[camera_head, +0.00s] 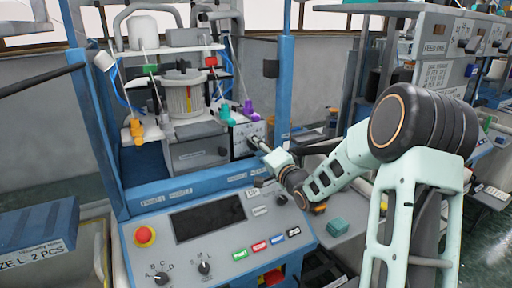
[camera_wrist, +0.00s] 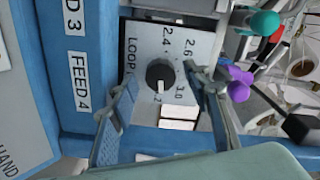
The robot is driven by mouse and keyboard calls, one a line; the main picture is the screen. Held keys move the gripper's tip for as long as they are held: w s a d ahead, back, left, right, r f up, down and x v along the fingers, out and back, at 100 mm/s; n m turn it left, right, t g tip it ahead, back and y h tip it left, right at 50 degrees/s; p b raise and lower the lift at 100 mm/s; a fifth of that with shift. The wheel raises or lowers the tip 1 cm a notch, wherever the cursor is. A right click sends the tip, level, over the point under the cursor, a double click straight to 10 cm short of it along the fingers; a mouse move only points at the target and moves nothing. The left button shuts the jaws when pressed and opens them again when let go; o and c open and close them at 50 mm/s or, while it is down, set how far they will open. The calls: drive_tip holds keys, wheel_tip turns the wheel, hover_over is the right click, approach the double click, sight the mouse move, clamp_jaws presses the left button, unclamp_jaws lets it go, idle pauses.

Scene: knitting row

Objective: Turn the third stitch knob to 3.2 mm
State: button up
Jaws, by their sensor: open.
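A round black knob (camera_wrist: 160,75) sits on a pale dial plate (camera_wrist: 146,38) in the wrist view. The plate reads "LOOP", 2.4, 2.6 and 3.0; a partly hidden mark ending in 2 is below the knob. The knob's white pointer points down in the picture, toward that mark. My gripper (camera_wrist: 161,76) is open, one finger on each side of the knob; whether either touches it I cannot tell. I cannot tell which knob counts as third.
FEED 3 and FEED 4 labels (camera_wrist: 80,80) are on the blue frame beside the plate. A purple part (camera_wrist: 238,84) and a teal part (camera_wrist: 264,23) are close to the right finger. The control panel (camera_head: 222,240) below has a red button (camera_head: 145,236) and selector knobs (camera_head: 204,268).

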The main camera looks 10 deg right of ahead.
drive_tip(key=v, duration=1.1)
drive_tip(key=shift+r, duration=0.1)
